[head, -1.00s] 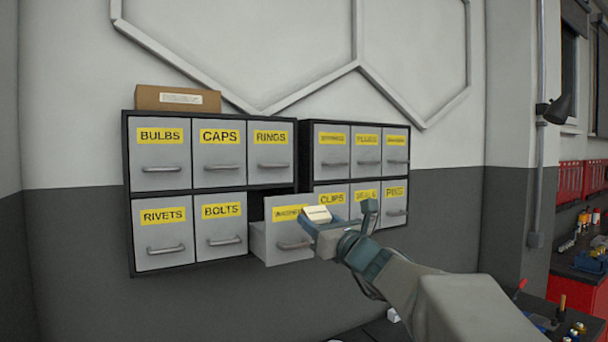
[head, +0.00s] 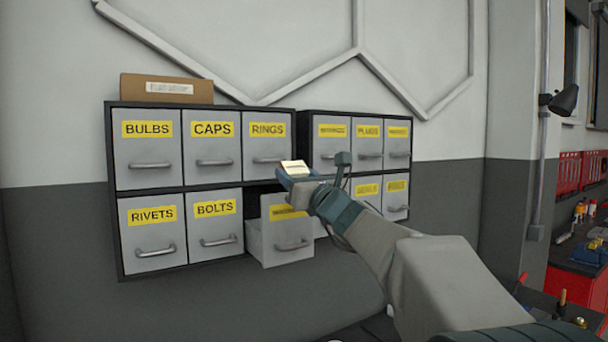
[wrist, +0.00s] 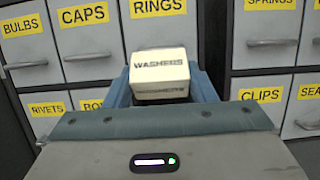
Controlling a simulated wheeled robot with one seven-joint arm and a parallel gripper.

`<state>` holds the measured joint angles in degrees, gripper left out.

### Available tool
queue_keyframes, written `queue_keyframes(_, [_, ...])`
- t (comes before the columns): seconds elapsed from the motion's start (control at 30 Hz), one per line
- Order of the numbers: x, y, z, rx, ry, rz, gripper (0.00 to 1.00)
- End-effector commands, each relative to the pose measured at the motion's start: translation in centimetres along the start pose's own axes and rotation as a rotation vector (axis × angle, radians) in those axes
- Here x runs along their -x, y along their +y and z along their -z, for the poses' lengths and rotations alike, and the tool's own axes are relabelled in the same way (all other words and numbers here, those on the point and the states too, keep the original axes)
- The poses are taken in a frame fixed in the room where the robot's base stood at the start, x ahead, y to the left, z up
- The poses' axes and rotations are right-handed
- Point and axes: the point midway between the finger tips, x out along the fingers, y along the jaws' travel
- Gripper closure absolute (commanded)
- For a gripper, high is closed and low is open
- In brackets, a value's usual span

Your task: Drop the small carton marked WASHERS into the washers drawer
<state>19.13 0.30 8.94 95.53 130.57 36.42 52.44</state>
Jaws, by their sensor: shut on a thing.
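My gripper (head: 292,172) is shut on a small cream carton (head: 295,167). In the wrist view the carton (wrist: 159,74) reads WASHERS and sits between the two blue fingers of my gripper (wrist: 160,80). The washers drawer (head: 286,234) is in the bottom row of the left cabinet, right of BOLTS, and is pulled out. Its yellow label is too blurred to read fully. The carton is above the drawer, near the RINGS drawer front. The drawer's inside is mostly hidden from the head view, and my gripper hides it in the wrist view.
The left cabinet's RINGS drawer (head: 268,145) is shut just above the open drawer. The right cabinet (head: 302,120) stands close beside, its drawers shut and partly behind my arm. A brown box (head: 166,89) lies on the left cabinet. A lamp (head: 563,100) hangs at the right.

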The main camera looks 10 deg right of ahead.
Motion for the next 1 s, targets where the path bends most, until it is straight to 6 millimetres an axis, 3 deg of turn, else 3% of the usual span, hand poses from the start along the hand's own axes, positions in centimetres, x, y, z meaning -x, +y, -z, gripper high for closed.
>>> queue_keyframes(0.5, [-5.2,0.0,2.5,0.001,0.0,0.0,0.74])
queue_keyframes(1.0, [-6.0,0.0,2.8,0.001,0.0,0.0,0.74])
